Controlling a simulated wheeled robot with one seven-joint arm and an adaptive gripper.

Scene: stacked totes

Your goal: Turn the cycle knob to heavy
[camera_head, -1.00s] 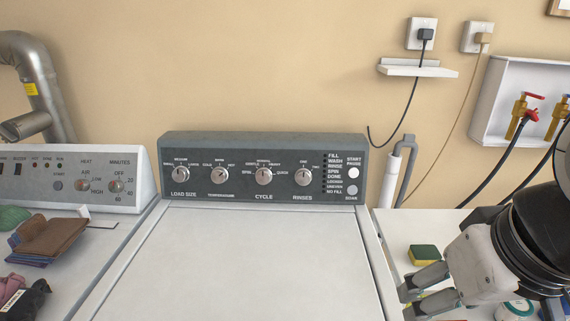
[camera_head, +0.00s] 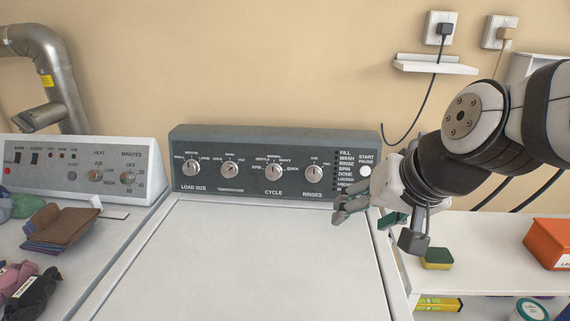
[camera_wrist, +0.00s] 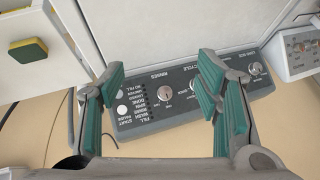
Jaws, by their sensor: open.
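The cycle knob (camera_head: 273,172) is a round silver dial on the dark grey control panel (camera_head: 211,142), third from the left, above the word CYCLE. Its pointer is too small to read surely. My gripper (camera_head: 346,206) is open and empty, in front of the panel's right end, to the right of the cycle knob and apart from it. In the wrist view the panel appears upside down between and behind the green-padded fingers (camera_wrist: 162,78). The rinses knob (camera_wrist: 165,92) shows between them, and the cycle knob is largely hidden by the right finger.
The load size knob (camera_head: 192,168), temperature knob (camera_head: 230,170) and rinses knob (camera_head: 313,172) flank it. The start button (camera_head: 366,171) is close to my gripper. The white lid (camera_head: 240,260) is clear. A sponge (camera_head: 437,259) and orange box (camera_head: 550,243) stand on the right shelf.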

